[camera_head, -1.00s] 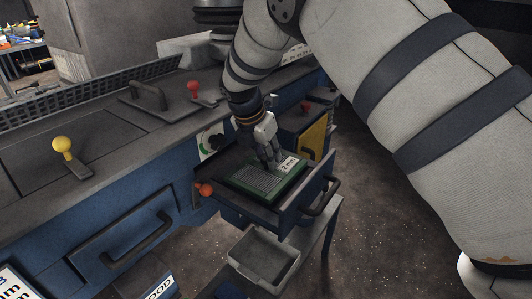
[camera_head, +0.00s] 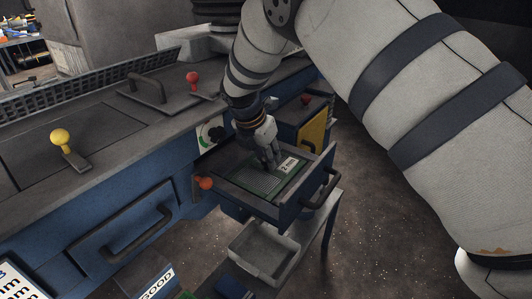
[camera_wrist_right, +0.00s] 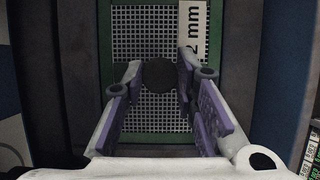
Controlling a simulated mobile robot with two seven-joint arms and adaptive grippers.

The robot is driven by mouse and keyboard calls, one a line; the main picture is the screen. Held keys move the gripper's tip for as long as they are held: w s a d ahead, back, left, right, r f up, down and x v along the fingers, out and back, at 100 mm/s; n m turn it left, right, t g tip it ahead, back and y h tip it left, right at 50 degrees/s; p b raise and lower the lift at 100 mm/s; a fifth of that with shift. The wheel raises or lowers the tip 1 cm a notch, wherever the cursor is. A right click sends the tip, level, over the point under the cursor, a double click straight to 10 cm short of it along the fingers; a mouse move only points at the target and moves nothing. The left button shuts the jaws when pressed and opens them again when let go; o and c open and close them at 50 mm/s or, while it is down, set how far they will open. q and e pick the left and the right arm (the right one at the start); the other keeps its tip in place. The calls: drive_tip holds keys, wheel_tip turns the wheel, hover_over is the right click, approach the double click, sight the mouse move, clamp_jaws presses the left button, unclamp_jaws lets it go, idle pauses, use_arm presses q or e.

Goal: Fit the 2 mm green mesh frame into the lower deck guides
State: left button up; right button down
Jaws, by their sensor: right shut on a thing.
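The green mesh frame (camera_head: 258,181) with a white "2 mm" label lies inside the open blue drawer-like deck (camera_head: 293,212), low between its walls. It looks about level. My right gripper (camera_head: 270,163) points down over the frame's middle. In the right wrist view, the frame (camera_wrist_right: 135,45) shows its grey mesh and green border between dark walls. My left gripper is out of view.
An orange-red knob (camera_head: 204,183) sits at the deck's left corner, and a black handle (camera_head: 323,188) is on its front. A grey bin (camera_head: 264,252) stands below. A yellow-knobbed lever (camera_head: 61,138) and a red-knobbed lever (camera_head: 193,79) are on the machine top.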

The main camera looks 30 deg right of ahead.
drive_tip(key=shift+f, duration=0.1)
drive_tip(key=c, duration=1.2)
unclamp_jaws()
drive_tip(key=v, duration=1.2)
